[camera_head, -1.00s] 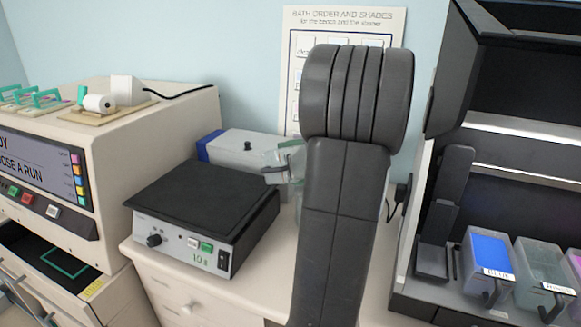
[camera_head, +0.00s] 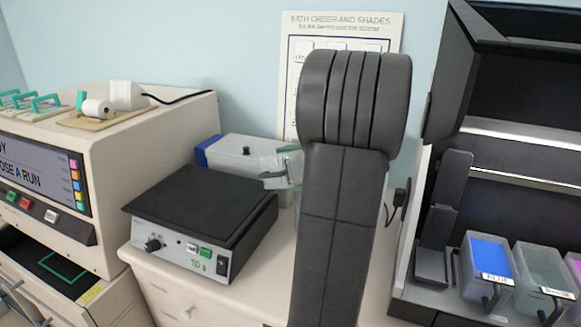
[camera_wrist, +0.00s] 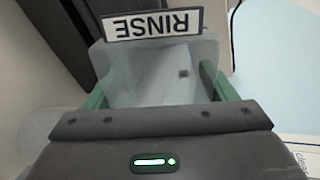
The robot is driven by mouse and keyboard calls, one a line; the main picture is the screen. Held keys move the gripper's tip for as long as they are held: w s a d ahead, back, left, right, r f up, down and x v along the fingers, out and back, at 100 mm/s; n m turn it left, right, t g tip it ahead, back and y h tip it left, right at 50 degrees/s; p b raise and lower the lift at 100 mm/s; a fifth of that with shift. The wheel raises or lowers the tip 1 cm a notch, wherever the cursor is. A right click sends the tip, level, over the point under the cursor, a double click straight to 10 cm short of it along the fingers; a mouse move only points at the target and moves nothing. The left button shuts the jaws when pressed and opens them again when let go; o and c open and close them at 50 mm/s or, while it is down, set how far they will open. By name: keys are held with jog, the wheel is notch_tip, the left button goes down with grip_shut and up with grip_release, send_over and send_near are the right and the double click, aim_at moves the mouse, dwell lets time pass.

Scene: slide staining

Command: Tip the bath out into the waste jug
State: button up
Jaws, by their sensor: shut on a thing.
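A clear bath labelled RINSE (camera_wrist: 155,72) sits between the green fingers of my gripper (camera_wrist: 160,95) in the wrist view. The fingers are shut on it from both sides, and its label reads upside down in this view. In the head view, a corner of the clear bath (camera_head: 273,179) shows left of my arm, in the air beside the black-topped plate. My arm hides most of the bath and gripper there. A pale translucent rounded shape (camera_wrist: 38,132) at the lower left of the wrist view may be the waste jug; I cannot tell.
A black-topped plate device (camera_head: 205,205) stands left of my arm, with a grey box (camera_head: 248,157) behind it. On the right, a dark stand holds a blue bath (camera_head: 489,262) and a clear bath (camera_head: 543,275). A poster (camera_head: 296,75) hangs behind.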

jog(key=shift+r, duration=0.1)
jog(key=shift+a+r+h+p, duration=0.25)
jog(key=shift+h+p, duration=0.15)
jog(key=shift+p, duration=0.55)
jog(key=shift+w+a+r+g+h+p, duration=0.15)
jog(key=shift+g+h+p, duration=0.25)
jog(key=shift+p, duration=0.55)
jog(key=shift+h, duration=0.3)
jog(key=shift+f, duration=0.25)
jog(key=shift+r+p, duration=0.15)
jog(key=shift+p, duration=0.15)
jog(key=shift+a+r+h+p, duration=0.2)
jog(key=shift+h+p, duration=0.4)
jog(key=shift+p, duration=0.5)
jog(key=p, duration=0.1)
jog(key=h+p, duration=0.1)
jog(key=p, duration=0.1)
jog(key=shift+a+g+h, duration=0.2)
jog(key=shift+g+h, duration=0.1)
jog(key=shift+g, duration=0.1)
jog(key=shift+f+h+p, duration=0.25)
jog(key=shift+h+p, duration=0.05)
jog(key=shift+p, duration=0.1)
